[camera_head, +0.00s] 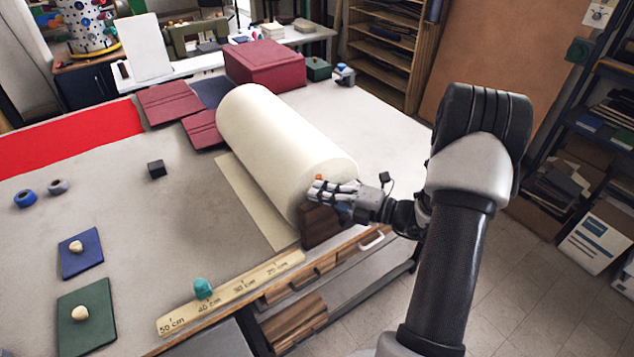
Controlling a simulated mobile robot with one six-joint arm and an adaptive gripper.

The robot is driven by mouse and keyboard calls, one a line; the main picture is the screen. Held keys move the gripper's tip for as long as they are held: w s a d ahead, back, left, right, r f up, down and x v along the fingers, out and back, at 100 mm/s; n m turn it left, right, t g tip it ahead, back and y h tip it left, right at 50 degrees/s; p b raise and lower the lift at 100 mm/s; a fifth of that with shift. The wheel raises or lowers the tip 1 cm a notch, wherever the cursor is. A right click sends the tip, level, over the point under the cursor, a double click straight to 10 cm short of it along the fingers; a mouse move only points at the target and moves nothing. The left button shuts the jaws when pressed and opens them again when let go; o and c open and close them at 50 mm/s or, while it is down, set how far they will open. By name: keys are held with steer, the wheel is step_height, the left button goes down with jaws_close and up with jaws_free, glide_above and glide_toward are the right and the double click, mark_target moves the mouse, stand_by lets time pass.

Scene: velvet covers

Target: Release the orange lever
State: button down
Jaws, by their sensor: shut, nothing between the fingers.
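A small orange piece (319,177), which looks like the orange lever, shows at the near end of the big cream roll (280,135). My gripper (318,191) is shut and empty. Its fingers point left and lie just below the orange piece, in front of the roll's end. I cannot tell whether the fingers touch the lever. Most of the lever and its mount are hidden behind the fingers. A dark wooden block (318,228) stands under the roll's near end, just below my gripper.
The roll lies on a large grey table (110,200). A ruler strip (235,292) with a teal lump (203,288) runs along the near edge. The left middle is mostly clear.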

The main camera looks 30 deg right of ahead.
steer(key=shift+w+d+r+m+t+y+p, duration=0.2)
steer(key=shift+d+m+p, duration=0.25)
steer(key=shift+d+p, duration=0.35)
steer(key=shift+s+d+m+t+y+p, duration=0.2)
steer(key=shift+d+m+p, duration=0.3)
steer(key=shift+d+p, duration=0.35)
steer(key=shift+w+d+r+m+t+p, duration=0.1)
steer(key=shift+d+m+t+p, duration=0.3)
steer(key=shift+d+p, duration=0.4)
steer(key=shift+f, duration=0.1)
